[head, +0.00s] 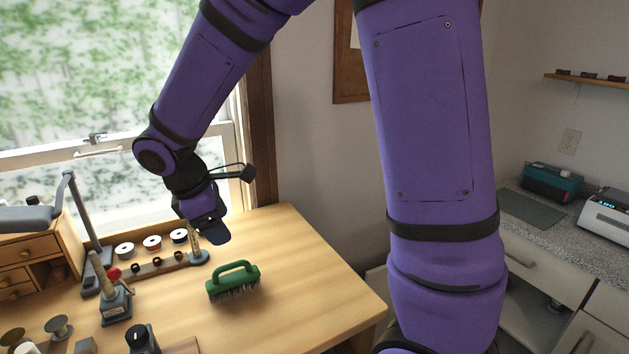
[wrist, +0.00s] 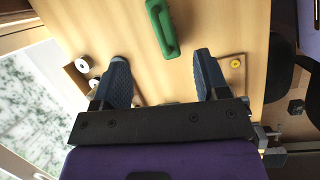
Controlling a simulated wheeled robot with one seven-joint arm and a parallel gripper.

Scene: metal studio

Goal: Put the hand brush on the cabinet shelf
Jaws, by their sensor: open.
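The hand brush (head: 233,282) has a green back and loop handle and dark bristles. It stands bristles down on the wooden bench (head: 310,285). In the wrist view its green handle (wrist: 162,28) lies beyond the fingertips, roughly between them. My gripper (head: 207,231) is above the bench, behind and to the left of the brush, apart from it. In the wrist view my gripper (wrist: 163,72) is open and its two dark fingers hold nothing. At the lower right, an open space (head: 530,312) shows in the white cabinet below the granite counter; its inside is partly visible.
Left of the brush are a small tool stand (head: 115,303), several spools (head: 152,243) and a wooden drawer unit (head: 22,262). A black knob-topped item (head: 141,340) stands at the front. The bench right of the brush is clear. A teal box (head: 553,182) sits on the counter.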

